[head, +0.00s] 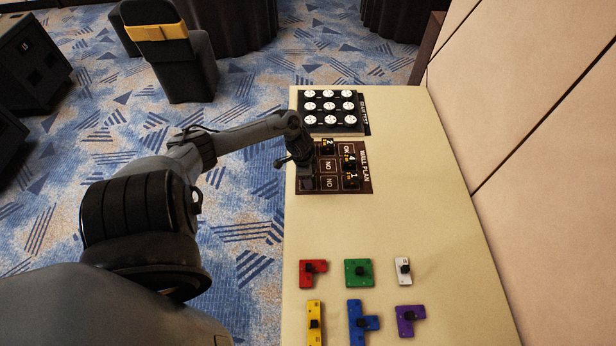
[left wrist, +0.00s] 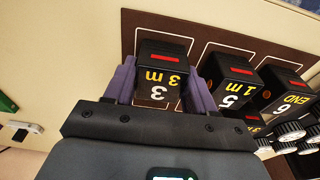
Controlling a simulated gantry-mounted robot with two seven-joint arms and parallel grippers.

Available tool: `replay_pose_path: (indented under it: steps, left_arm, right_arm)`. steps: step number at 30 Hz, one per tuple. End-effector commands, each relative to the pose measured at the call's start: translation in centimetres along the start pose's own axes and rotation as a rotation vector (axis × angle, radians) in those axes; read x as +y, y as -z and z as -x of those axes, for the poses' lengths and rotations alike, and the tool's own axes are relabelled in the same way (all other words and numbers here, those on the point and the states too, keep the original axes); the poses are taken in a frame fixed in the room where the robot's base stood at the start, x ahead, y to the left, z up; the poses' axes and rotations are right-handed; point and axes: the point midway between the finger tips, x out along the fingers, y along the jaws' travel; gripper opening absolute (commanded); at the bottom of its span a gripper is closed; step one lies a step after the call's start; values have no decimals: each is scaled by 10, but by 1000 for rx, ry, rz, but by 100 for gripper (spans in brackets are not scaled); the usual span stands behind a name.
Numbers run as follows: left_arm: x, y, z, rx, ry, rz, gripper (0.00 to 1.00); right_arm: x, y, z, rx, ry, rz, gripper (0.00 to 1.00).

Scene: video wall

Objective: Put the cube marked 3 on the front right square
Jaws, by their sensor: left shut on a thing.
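The cube marked 3 (left wrist: 160,77) is black with yellow writing and a red strip. It sits between the purple fingers of my left gripper (left wrist: 158,88), which is shut on it. A pale square outline shows around the cube in the left wrist view; I cannot tell whether the cube touches the board. Cubes marked 5 (left wrist: 229,82) and 6 (left wrist: 286,92) stand in line beside it.
Several black cubes (head: 349,180) stand on the board. A dark panel of white round buttons (head: 331,108) lies beyond it. Red (head: 308,273), green (head: 358,272), white, yellow, blue and purple pieces lie nearer on the cream table (head: 420,220). A wall (head: 530,150) rises on the right.

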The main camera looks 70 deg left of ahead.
Motion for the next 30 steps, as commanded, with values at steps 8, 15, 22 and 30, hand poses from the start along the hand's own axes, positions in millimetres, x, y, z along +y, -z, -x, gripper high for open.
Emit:
replay_pose_path:
  steps: [8, 15, 22, 30]
  left_arm:
    - [0, 0, -3, 0, 0, 0, 72]
    - [0, 0, -3, 0, -1, 0, 81]
    - [0, 0, 4, 0, 0, -1, 81]
    - [-1, 0, 46, 0, 2, -2, 81]
  right_arm:
    - [-1, 0, -1, 0, 3, -3, 43]
    - [-1, 0, -1, 0, 2, -3, 43]
    - [1, 0, 2, -1, -2, 3, 43]
    - [2, 5, 16, -2, -5, 7, 43]
